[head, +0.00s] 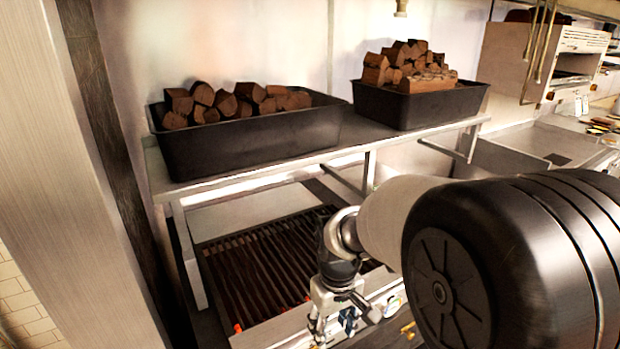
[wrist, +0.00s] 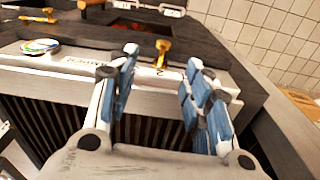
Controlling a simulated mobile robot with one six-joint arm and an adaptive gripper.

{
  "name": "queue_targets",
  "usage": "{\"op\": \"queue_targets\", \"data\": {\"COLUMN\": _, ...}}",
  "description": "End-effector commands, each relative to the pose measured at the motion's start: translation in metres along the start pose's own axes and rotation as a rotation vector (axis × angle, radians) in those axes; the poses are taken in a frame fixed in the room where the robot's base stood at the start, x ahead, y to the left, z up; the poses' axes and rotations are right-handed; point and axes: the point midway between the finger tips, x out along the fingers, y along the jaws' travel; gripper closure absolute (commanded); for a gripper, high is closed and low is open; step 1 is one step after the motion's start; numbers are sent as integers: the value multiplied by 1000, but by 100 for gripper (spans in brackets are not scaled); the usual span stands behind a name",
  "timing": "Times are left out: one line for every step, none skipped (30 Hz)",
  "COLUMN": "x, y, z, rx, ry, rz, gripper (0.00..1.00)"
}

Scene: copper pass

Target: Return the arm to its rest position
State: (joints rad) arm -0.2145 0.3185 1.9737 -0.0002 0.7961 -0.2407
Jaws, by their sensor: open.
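My gripper (head: 332,318) hangs at the end of my arm, in front of the grill's front edge at the lower middle of the head view. In the wrist view my gripper (wrist: 161,68) shows two blue-padded fingers spread apart, with nothing held between them. The fingers point toward a pale front panel with a label and a brass knob (wrist: 163,52). The knob shows between the fingertips, apparently beyond them. My dark upper arm joint fills the lower right of the head view and hides part of the counter.
A slatted grill (head: 262,265) lies under a metal shelf (head: 350,150). The shelf carries two black tubs of firewood, left (head: 255,138) and right (head: 425,105). A steel post (head: 75,190) stands at left. A round colourful item (wrist: 40,48) lies at left in the wrist view.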

Motion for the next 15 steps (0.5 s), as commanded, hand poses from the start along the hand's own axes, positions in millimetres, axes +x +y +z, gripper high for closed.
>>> {"op": "queue_targets", "data": {"x": -22, "y": 4, "z": 11, "rx": 29, "ry": 30, "rz": 8, "gripper": 55}}
{"op": "queue_targets", "data": {"x": -34, "y": 6, "z": 19, "rx": 47, "ry": 45, "rz": 13, "gripper": 55}}
{"op": "queue_targets", "data": {"x": -48, "y": 8, "z": 30, "rx": 73, "ry": 63, "rz": 18, "gripper": 55}}
{"op": "queue_targets", "data": {"x": -58, "y": 9, "z": 38, "rx": 91, "ry": 76, "rz": 22, "gripper": 55}}
{"op": "queue_targets", "data": {"x": -67, "y": 10, "z": 47, "rx": 109, "ry": 89, "rz": 25, "gripper": 55}}
{"op": "queue_targets", "data": {"x": -79, "y": 11, "z": 59, "rx": 134, "ry": 107, "rz": 30, "gripper": 55}}
{"op": "queue_targets", "data": {"x": -87, "y": 11, "z": 68, "rx": 152, "ry": 122, "rz": 34, "gripper": 55}}
{"op": "queue_targets", "data": {"x": -95, "y": 11, "z": 77, "rx": 170, "ry": 136, "rz": 38, "gripper": 55}}
{"op": "queue_targets", "data": {"x": -104, "y": 11, "z": 90, "rx": 195, "ry": 153, "rz": 43, "gripper": 55}}
{"op": "queue_targets", "data": {"x": -110, "y": 11, "z": 100, "rx": 213, "ry": 166, "rz": 46, "gripper": 55}}
{"op": "queue_targets", "data": {"x": -116, "y": 10, "z": 110, "rx": 231, "ry": 180, "rz": 50, "gripper": 55}}
{"op": "queue_targets", "data": {"x": -123, "y": 10, "z": 122, "rx": 256, "ry": 199, "rz": 55, "gripper": 55}}
{"op": "queue_targets", "data": {"x": -127, "y": 9, "z": 132, "rx": 274, "ry": 213, "rz": 59, "gripper": 55}}
{"op": "queue_targets", "data": {"x": -131, "y": 8, "z": 142, "rx": 292, "ry": 227, "rz": 63, "gripper": 55}}
{"op": "queue_targets", "data": {"x": -136, "y": 6, "z": 154, "rx": 315, "ry": 244, "rz": 68, "gripper": 55}}
